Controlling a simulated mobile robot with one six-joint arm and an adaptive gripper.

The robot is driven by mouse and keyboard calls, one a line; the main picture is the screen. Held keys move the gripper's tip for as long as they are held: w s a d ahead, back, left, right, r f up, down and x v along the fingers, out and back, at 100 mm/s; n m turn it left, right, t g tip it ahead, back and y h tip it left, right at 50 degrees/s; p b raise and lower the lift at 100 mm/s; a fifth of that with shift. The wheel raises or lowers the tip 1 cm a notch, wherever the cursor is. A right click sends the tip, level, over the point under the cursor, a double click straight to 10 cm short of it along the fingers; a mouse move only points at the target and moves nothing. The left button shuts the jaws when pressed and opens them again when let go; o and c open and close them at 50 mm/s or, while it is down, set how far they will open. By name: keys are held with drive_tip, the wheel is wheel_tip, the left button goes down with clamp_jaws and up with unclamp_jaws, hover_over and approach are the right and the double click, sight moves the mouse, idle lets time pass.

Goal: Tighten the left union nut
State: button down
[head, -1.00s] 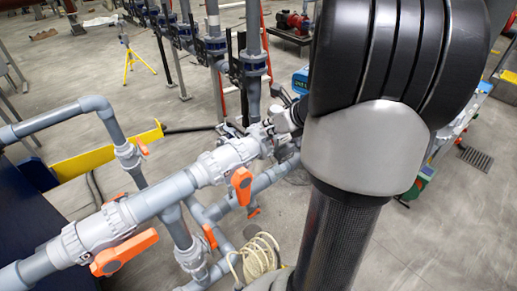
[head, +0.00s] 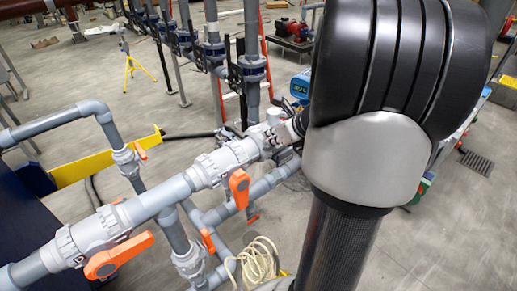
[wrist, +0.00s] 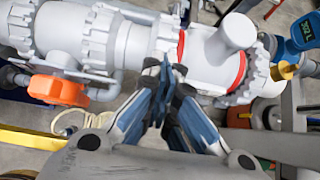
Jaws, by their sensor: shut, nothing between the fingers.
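In the wrist view my gripper (wrist: 168,78) is shut and empty. Its blue-grey fingertips are together at the front lower side of a light grey fitting. Just above them is a ribbed union nut (wrist: 165,35) beside a red ring (wrist: 181,48); I cannot tell whether the tips touch it. Another toothed union nut (wrist: 256,72) sits to the right, beside a second red ring (wrist: 241,70). Between the rings is a grey body (wrist: 211,52) with a stub on top. In the head view this fitting is small and mostly hidden behind my arm.
Left of the fitting is a ball valve with toothed nuts (wrist: 99,35) and an orange handle (wrist: 58,90). A blue instrument (wrist: 304,31) stands at the right. In the head view a second orange handle (head: 119,255) sticks out along the pipe, and a coiled hose (head: 259,260) hangs below.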

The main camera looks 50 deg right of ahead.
sight(271, 148)
drive_tip(key=shift+s+a+f+b, duration=0.1)
drive_tip(key=shift+f+b, duration=0.1)
drive_tip(key=shift+f, duration=0.35)
drive_tip(key=shift+s+a+f+b, duration=0.1)
drive_tip(key=shift+f+b, duration=0.1)
drive_tip(key=shift+f, duration=0.3)
drive_tip(key=shift+s+d+f+b, duration=0.15)
drive_tip(key=shift+s+f+b, duration=0.1)
drive_tip(key=shift+f+b, duration=0.55)
drive_tip(key=shift+w+f, duration=0.2)
drive_tip(key=shift+w, duration=0.15)
drive_tip(key=shift+f, duration=0.15)
drive_tip(key=shift+s+d+f+b, duration=0.15)
drive_tip(key=shift+f+b, duration=0.8)
drive_tip(key=shift+f, duration=0.05)
drive_tip(key=shift+s+d+f+b, duration=0.15)
drive_tip(key=shift+s+f+b, duration=0.05)
drive_tip(key=shift+f+b, duration=0.75)
drive_tip(key=shift+s+d+f+b, duration=0.15)
drive_tip(key=shift+f+b, duration=0.75)
drive_tip(key=shift+f, duration=0.1)
drive_tip(key=shift+w+d+f+b, duration=0.1)
drive_tip(key=shift+w+f+b, duration=0.2)
drive_tip(key=shift+f+b, duration=0.2)
drive_tip(key=shift+w+d+f+b, duration=0.1)
drive_tip(key=shift+w+f+b, duration=0.15)
drive_tip(key=shift+f+b, duration=0.25)
